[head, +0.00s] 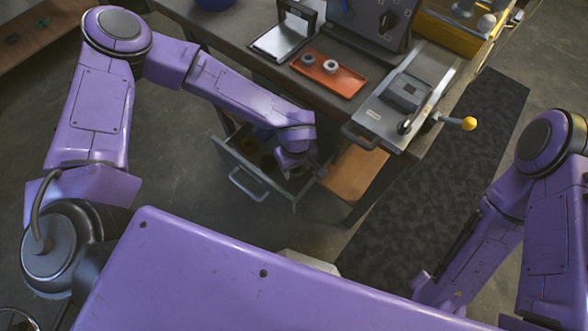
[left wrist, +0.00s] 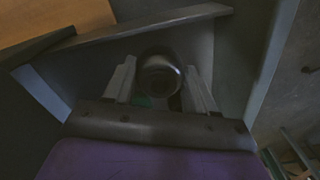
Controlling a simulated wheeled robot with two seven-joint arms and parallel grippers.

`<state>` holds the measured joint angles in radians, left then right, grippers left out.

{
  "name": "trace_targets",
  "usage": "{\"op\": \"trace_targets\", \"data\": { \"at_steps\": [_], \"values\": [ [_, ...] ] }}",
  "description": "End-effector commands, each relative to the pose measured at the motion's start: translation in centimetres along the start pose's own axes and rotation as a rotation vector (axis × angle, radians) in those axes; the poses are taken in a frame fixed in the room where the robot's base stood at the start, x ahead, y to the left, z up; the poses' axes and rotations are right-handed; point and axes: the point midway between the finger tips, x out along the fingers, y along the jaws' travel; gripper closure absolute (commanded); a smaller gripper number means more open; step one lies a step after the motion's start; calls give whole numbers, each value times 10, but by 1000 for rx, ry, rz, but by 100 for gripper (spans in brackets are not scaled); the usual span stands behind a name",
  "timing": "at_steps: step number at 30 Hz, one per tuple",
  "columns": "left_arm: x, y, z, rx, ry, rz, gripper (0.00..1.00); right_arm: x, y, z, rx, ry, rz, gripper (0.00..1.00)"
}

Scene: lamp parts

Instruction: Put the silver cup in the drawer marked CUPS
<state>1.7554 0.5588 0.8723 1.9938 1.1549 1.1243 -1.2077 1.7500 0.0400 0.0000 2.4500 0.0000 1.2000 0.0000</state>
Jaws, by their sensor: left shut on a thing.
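My left gripper (head: 308,176) is low over the open grey drawer (head: 228,151), near its right side. In the left wrist view its two fingers are shut on a dark, round, shiny cup (left wrist: 159,77), seen end-on between them. The cup looks dark in the shade, so its silver colour is hard to confirm. The drawer's walls also surround it in the left wrist view (left wrist: 150,28). I cannot tell whether the cup touches the drawer floor. The drawer front has a handle (head: 248,186), and no marking on it is readable. My right gripper is not visible.
Dim round things (head: 268,162) lie inside the drawer. Above are the workbench, an orange tray (head: 328,75) with two small rings, and a metal unit (head: 393,105) with a yellow-knobbed lever. A wooden shelf (head: 353,172) is right of the drawer. A dark mat (head: 440,180) covers the floor.

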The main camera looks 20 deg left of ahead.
Motion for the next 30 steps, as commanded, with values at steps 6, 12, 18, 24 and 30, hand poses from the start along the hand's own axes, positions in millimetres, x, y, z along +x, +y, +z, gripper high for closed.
{"op": "trace_targets", "data": {
  "at_steps": [6, 12, 18, 24, 30],
  "values": [
    [34, -1, 0, 0, 0, -2, 91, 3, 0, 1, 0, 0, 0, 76],
    [33, 0, 0, 0, 1, -1, 91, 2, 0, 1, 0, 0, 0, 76],
    [36, 0, 0, 0, 1, -1, 24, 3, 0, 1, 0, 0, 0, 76],
    [36, 0, 0, 1, 0, -1, 19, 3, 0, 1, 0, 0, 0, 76],
    [27, 0, 0, 1, 1, 1, 19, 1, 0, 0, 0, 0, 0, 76]
  ]
}}
